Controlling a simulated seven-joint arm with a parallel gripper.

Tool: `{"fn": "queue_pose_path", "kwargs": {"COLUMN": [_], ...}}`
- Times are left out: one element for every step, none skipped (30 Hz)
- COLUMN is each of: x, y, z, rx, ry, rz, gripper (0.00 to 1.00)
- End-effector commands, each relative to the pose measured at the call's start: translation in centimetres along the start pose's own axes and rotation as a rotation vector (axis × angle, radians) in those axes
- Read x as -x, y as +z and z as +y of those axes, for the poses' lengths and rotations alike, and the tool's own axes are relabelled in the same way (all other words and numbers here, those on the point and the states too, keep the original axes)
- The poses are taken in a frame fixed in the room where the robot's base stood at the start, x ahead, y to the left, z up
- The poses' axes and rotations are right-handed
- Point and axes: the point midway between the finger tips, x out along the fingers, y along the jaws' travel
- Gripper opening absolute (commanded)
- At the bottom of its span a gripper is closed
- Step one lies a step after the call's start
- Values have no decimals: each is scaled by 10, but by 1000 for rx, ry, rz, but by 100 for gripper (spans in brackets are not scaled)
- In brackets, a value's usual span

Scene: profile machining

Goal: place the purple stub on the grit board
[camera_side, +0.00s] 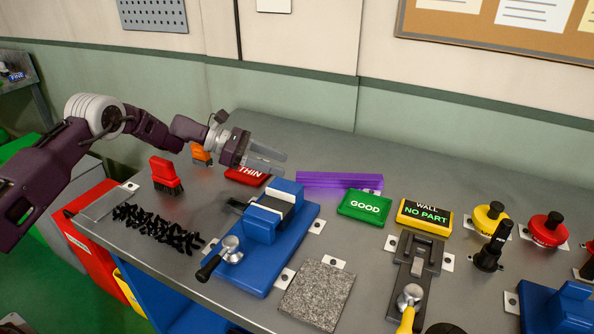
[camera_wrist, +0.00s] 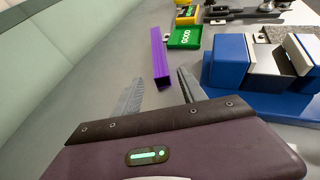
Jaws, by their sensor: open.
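The purple stub (camera_side: 339,181) is a long bar lying on the bench behind the green GOOD tray. It also shows in the wrist view (camera_wrist: 159,57), ahead of and between my fingers. The grit board (camera_side: 318,294) is a speckled grey square lying near the bench's front edge, right of the blue vise; a small part of it shows at the wrist view's top right (camera_wrist: 277,34). My gripper (camera_side: 274,163) is open and empty, above the bench near the red THIN tray. In the wrist view its fingertips (camera_wrist: 159,80) point toward the stub's near end without holding it.
The blue vise (camera_side: 265,234) with its lever stands between my gripper and the grit board. The green GOOD tray (camera_side: 364,208) and a yellow-black WALL NO PART sign (camera_side: 424,216) sit nearby. A clamp fixture (camera_side: 414,273) stands right of the board. Black chips (camera_side: 155,228) lie at left.

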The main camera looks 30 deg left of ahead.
Motion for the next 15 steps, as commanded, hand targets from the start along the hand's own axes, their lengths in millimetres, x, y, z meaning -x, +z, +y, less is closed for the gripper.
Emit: {"fn": "queue_pose_path", "kwargs": {"x": [9,12,17,19,21,23,24,24,24,24,24,24,24,25,27], "y": [0,0,1,0,0,0,0,0,0,0,0,0,1,5,14], "z": [1,0,0,0,0,0,0,0,0,0,0,0,-1,-2,-6], "rx": [2,1,0,0,0,0,0,0,0,0,0,0,-4,-15,-46], "ry": [2,1,1,0,0,-1,-1,-1,-1,-1,-1,-1,-2,-5,-14], "rz": [-1,-1,-2,-1,-1,0,0,0,0,0,0,0,1,6,19], "gripper": [49,49,49,49,49,49,49,49,49,49,49,49,49,49,49]}}
